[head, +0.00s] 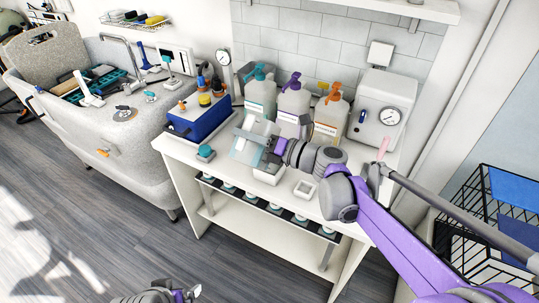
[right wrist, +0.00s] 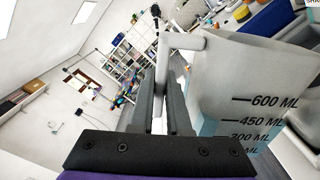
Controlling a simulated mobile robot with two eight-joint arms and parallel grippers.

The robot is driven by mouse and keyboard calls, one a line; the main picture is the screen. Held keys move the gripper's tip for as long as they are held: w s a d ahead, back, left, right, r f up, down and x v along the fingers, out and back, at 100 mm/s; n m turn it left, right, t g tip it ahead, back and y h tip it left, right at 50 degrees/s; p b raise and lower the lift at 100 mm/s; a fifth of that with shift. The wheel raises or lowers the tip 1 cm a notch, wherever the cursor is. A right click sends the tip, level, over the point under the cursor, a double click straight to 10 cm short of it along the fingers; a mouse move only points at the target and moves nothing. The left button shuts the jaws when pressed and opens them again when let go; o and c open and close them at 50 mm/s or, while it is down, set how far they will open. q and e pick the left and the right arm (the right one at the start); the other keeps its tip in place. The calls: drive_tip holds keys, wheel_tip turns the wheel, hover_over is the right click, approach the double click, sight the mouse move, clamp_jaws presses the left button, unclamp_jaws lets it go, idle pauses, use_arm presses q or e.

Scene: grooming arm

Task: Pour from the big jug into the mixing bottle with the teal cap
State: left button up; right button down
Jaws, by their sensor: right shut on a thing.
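The big jug (head: 250,142) is pale and see-through, with light blue liquid low inside. My right gripper (head: 272,148) is shut on its handle, over the front of the white worktop. In the right wrist view the jug (right wrist: 255,95) shows ML marks up to 600, with the handle (right wrist: 164,65) between the fingers. A small container with a teal cap (head: 205,152) stands at the worktop's left front, left of the jug and apart from it. I cannot tell whether its cap is loose. My left gripper (head: 180,294) is low at the bottom edge, only partly visible; its jaws are unclear.
Pump bottles with teal (head: 259,73), purple (head: 292,82) and orange (head: 334,93) tops stand behind the jug. A small white dish (head: 305,189) is at the front right. A dial unit (head: 376,108) stands at back right.

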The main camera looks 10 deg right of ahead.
sight(249, 123)
drive_tip(key=shift+w+d+r, duration=0.1)
drive_tip(key=shift+r, duration=0.1)
idle(0.6)
drive_tip(key=shift+w+d+r+m, duration=0.15)
drive_tip(key=shift+w+r+m, duration=0.1)
drive_tip(key=shift+r+m, duration=0.35)
idle(0.5)
drive_tip(key=shift+w+d+r+m, duration=0.25)
drive_tip(key=shift+w+r+m, duration=0.15)
drive_tip(key=shift+m, duration=0.2)
drive_tip(key=shift+w+d+r, duration=0.1)
drive_tip(key=shift+r, duration=0.2)
idle(1.8)
